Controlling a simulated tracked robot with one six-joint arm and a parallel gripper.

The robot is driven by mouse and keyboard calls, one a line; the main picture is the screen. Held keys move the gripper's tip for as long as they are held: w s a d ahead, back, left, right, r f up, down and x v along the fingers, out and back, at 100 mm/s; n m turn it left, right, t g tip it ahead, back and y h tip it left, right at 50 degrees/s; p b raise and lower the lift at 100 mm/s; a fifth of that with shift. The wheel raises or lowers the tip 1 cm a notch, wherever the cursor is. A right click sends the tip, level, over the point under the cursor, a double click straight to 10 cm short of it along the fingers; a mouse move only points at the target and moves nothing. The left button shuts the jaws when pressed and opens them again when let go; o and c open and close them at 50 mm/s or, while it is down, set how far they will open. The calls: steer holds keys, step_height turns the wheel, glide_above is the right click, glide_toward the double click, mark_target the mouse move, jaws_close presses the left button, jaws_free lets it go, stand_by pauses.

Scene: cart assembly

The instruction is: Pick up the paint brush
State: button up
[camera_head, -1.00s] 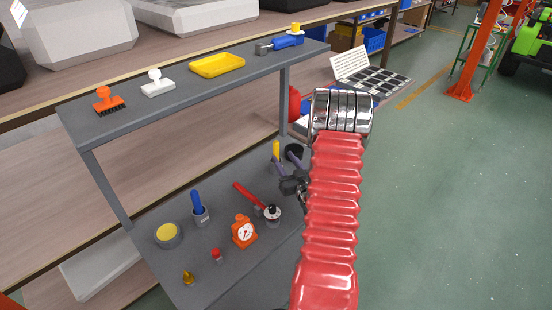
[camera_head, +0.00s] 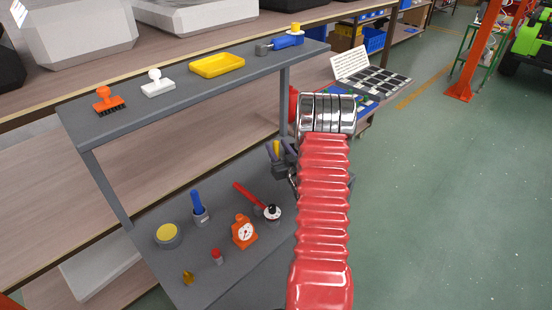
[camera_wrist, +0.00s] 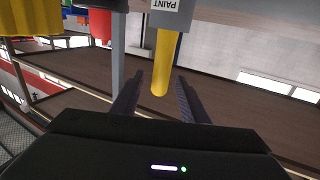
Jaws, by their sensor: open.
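The paint brush shows as a yellow handle (camera_wrist: 162,62) in the wrist view, where it hangs from a grey holder (camera_wrist: 169,16) with an upside-down PAINT label. In the head view the yellow handle (camera_head: 277,147) stands up above the cart's lower shelf, beside my gripper (camera_head: 279,151). My gripper (camera_wrist: 160,77) is open, with one dark finger on each side of the handle's end in the wrist view. I see gaps between the handle and both fingers. The brush's bristles are hidden, and my arm and gripper cover its holder in the head view.
The grey cart's lower shelf (camera_head: 222,270) holds a red-handled hammer (camera_head: 249,194), an orange scale (camera_head: 244,232), a blue-handled tool (camera_head: 198,204) and a yellow-topped tin (camera_head: 168,236). The upper shelf (camera_head: 200,83) and its post (camera_head: 284,100) stand close to my gripper. Open floor lies to the right.

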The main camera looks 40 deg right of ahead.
steer(key=shift+w+d, duration=0.25)
steer(key=shift+w, duration=0.4)
steer(key=shift+c, duration=0.6)
jaws_close()
